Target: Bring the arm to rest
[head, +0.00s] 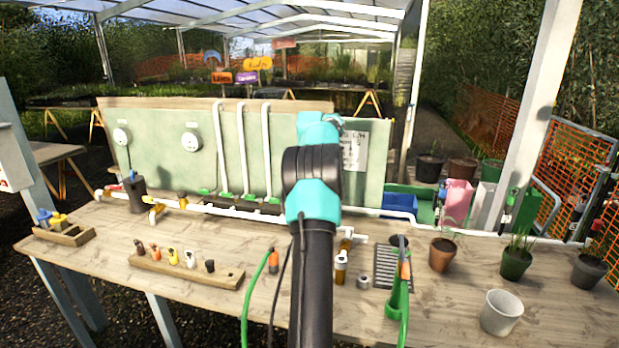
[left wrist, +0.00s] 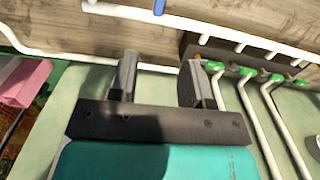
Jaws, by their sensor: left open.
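My left gripper (left wrist: 159,68) shows in the left wrist view with its two dark fingers wide apart and nothing between them. Its arm rises through the middle of the head view, over the wooden bench (head: 440,306) and in front of the green back panel (head: 170,150). The fingers are hidden behind the arm in the head view. In the left wrist view, the white pipe (left wrist: 60,57) and the bench top (left wrist: 215,38) lie beyond the fingers. My right gripper does not show.
A wooden block (head: 180,268) with several small bottles stands left of the arm. A green bottle-like thing (head: 396,300), a brown pot (head: 442,254) and a white pot (head: 501,312) stand to the right. Upright white pipes (head: 243,150) with green valves stand close left of the arm.

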